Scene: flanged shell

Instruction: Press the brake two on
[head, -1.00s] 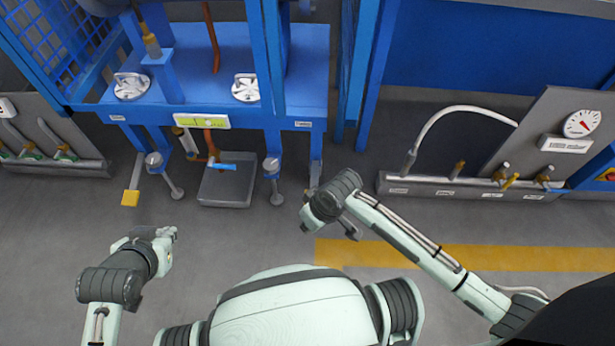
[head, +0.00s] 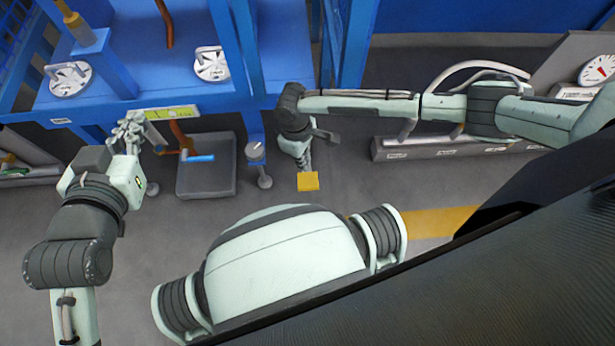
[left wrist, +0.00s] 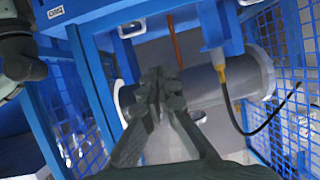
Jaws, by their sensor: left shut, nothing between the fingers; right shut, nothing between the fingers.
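A yellow pedal plate (head: 308,181), which may be a brake, is low in front of the blue frame's right leg. My right gripper (head: 304,163) points down just above and behind this plate in the head view. It is shut and empty; I cannot tell whether it touches the plate. My left gripper (head: 130,128) is shut and empty near the frame's front edge, left of the green-yellow label. In the left wrist view its closed fingers (left wrist: 155,88) stand before a grey flanged cylinder (left wrist: 200,88). The left yellow pedal is not visible now. No brake number is readable.
The blue frame (head: 190,100) carries round silver flanges (head: 211,64). A grey panel with a gauge (head: 597,70) is at right, partly behind my right arm.

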